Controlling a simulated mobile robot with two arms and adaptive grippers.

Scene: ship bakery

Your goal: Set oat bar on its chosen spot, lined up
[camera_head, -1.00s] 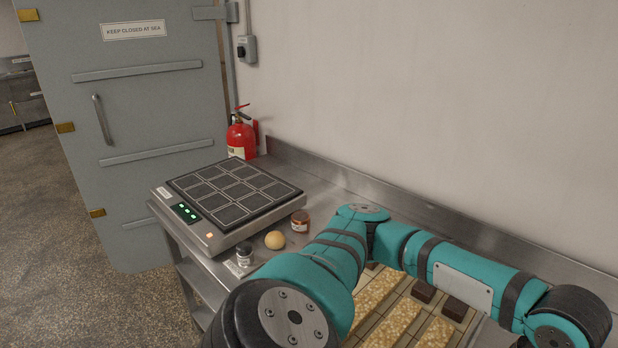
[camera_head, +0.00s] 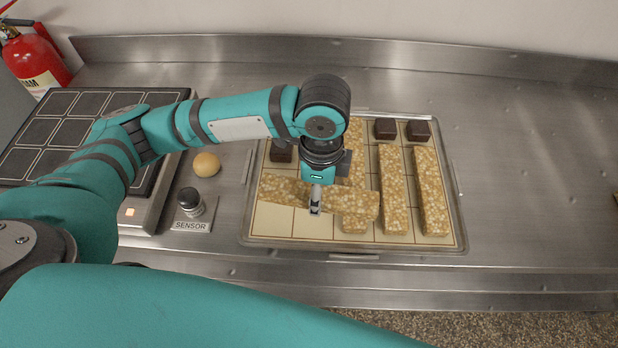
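The tray (camera_head: 453,247) has a grid of pale cells and sits on the steel counter. My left gripper (camera_head: 315,208) reaches in from the left and points down over the tray. It appears shut on one oat bar (camera_head: 285,192), a long, grainy golden block lying crosswise to the others. Two more oat bars (camera_head: 393,190) (camera_head: 431,190) lie lengthwise at the right. The finger contact is small and partly hidden. My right gripper is not in view.
Dark brown squares (camera_head: 385,128) (camera_head: 418,130) (camera_head: 280,152) sit along the tray's back. A round bun (camera_head: 206,164), a sensor knob (camera_head: 190,202) and a gridded plate device (camera_head: 45,130) stand left.

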